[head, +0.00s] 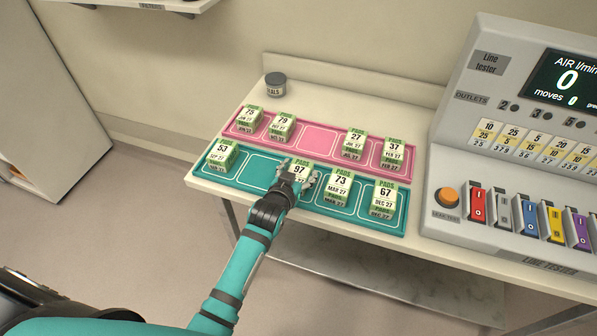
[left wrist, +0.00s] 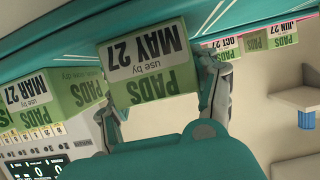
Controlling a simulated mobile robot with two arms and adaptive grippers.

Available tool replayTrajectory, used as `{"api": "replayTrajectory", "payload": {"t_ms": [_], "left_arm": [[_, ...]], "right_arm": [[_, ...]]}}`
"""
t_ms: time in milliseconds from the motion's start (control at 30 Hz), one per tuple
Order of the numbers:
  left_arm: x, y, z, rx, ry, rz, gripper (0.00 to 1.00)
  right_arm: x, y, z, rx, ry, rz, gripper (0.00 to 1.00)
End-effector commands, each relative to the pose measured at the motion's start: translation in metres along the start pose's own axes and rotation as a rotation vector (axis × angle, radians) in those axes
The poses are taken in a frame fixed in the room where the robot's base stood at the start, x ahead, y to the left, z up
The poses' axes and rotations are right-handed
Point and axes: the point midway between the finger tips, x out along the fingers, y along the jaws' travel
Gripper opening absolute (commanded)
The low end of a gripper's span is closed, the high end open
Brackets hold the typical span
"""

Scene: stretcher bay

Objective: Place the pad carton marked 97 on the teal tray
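The pad carton marked 97 (head: 299,169) is white and green and stands upright at the teal tray (head: 256,172), in line with the tray's other cartons. My left gripper (head: 296,178) is at its near side. In the left wrist view the carton (left wrist: 147,62), reading MAY 27 upside down, sits between my two fingers (left wrist: 163,95), which appear to press its sides. I cannot tell whether its base fully touches the tray. My right gripper is not in view.
Carton 53 (head: 222,150) is at the teal tray's left; cartons 73 (head: 340,182) and 67 (head: 384,194) are close on the right. The pink tray (head: 318,138) behind holds several cartons and has a bare middle slot. A dark-lidded jar (head: 275,85) and the line tester (head: 480,120) flank the trays.

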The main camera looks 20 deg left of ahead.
Motion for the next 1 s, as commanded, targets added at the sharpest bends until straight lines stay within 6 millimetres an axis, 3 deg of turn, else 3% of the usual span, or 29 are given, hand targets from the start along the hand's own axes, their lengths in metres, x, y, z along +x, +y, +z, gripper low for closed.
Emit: {"api": "replayTrajectory", "payload": {"t_ms": [133, 500, 667, 1000], "left_arm": [[0.000, 0.000, 0.000, -0.001, 0.000, 0.000, 0.82], [-0.005, 0.000, -0.002, -0.001, -0.001, 0.000, 0.82], [-0.031, 0.000, -0.001, -0.001, 0.000, 0.000, 0.82], [-0.100, 0.000, -0.002, -0.001, -0.001, 0.000, 0.82]], "right_arm": [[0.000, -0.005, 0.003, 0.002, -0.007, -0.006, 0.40], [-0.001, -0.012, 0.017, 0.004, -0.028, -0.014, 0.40], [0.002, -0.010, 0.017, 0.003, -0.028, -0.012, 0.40], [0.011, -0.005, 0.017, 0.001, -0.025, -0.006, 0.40]]}}
